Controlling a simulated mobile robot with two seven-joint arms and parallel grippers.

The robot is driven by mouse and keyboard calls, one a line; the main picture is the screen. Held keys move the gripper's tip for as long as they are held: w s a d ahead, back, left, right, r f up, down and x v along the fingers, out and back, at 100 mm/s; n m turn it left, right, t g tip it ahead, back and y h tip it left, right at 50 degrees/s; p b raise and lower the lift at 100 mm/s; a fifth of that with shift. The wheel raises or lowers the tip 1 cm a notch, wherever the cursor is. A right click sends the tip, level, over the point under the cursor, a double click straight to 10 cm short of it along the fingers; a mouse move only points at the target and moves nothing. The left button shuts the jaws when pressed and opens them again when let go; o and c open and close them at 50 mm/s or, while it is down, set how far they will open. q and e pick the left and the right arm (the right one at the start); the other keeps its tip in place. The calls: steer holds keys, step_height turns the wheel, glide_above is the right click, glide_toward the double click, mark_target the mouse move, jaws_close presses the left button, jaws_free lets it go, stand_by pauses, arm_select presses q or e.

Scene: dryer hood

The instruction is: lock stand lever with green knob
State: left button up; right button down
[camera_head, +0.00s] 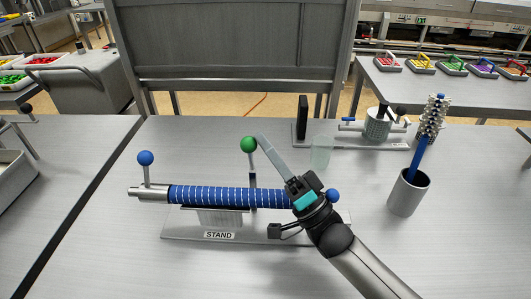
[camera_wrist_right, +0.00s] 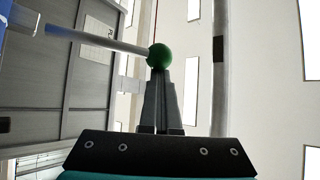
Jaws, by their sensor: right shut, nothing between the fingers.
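The green knob (camera_head: 248,144) tops the near-upright lever (camera_head: 253,179) at the stand. My right gripper (camera_head: 262,142) reaches in from the lower right, its shut fingers ending at the green knob. In the right wrist view the green knob (camera_wrist_right: 160,56) sits right at the fingertips, with nothing between the fingers; I cannot tell whether they touch. My left gripper is not in view.
A grey cup (camera_head: 407,196) with a brush stands at right. Behind it is another device (camera_head: 376,124) on a plate, beside a translucent glass (camera_head: 321,154). Another blue knob (camera_head: 332,195) shows near my right wrist. The table's left and front left are clear.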

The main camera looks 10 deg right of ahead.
arm_select(q)
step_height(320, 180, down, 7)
steer(key=b, duration=0.5)
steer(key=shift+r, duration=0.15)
arm_select(e)
steer(key=s+a+f+n+g+y, duration=0.1)
steer(key=s+f+n+g+y, duration=0.1)
steer(key=s+f+n+y, duration=0.3)
steer(key=shift+n+g, duration=0.3)
steer(key=shift+n, duration=0.2)
steer(key=shift+r, duration=0.1)
arm_select(q)
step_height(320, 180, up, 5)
steer(key=p, duration=0.4)
arm_select(e)
step_height(320, 180, up, 20)
